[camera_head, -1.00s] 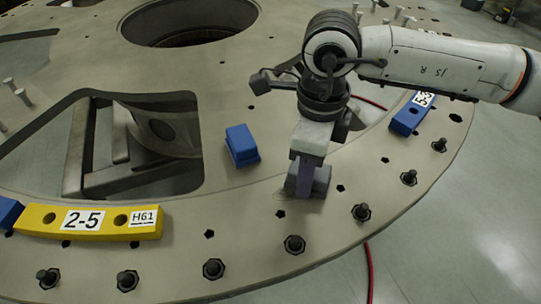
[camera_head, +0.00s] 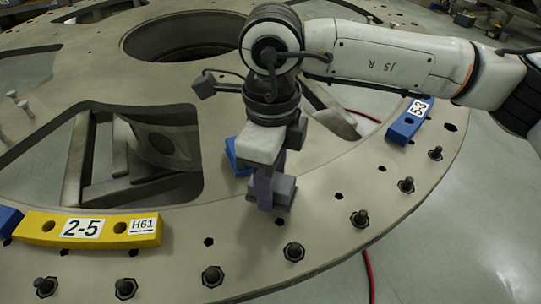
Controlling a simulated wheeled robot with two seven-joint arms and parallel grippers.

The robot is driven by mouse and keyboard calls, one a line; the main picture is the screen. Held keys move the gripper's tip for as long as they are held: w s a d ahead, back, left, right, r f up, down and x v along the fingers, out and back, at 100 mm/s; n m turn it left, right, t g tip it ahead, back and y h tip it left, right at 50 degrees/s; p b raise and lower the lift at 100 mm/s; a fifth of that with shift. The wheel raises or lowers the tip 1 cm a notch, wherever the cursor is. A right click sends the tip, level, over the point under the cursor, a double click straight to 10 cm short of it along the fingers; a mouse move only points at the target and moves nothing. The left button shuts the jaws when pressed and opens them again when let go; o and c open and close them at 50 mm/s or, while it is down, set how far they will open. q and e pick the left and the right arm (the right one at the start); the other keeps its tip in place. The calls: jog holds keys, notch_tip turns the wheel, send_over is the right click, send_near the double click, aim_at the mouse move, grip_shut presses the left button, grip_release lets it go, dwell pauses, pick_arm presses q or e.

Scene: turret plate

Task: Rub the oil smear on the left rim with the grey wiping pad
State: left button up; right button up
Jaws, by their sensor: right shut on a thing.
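My right gripper (camera_head: 268,188) points down over the front part of the plate's rim, shut on the grey wiping pad (camera_head: 284,188). The pad sits low between the fingers, at or just above the plate surface; I cannot tell whether it touches. No clear smear shows elsewhere on the left part of the rim. My left gripper is not in view.
The large turret plate (camera_head: 185,235) has wide openings and several bolts along its edge. A blue block (camera_head: 235,158) stands partly behind my gripper. A yellow segment marked 2-5 (camera_head: 45,228) lies at left, a blue segment (camera_head: 403,128) at right. A red cable (camera_head: 369,275) hangs below.

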jog(key=shift+r+p, duration=1.15)
jog(key=shift+r, duration=1.55)
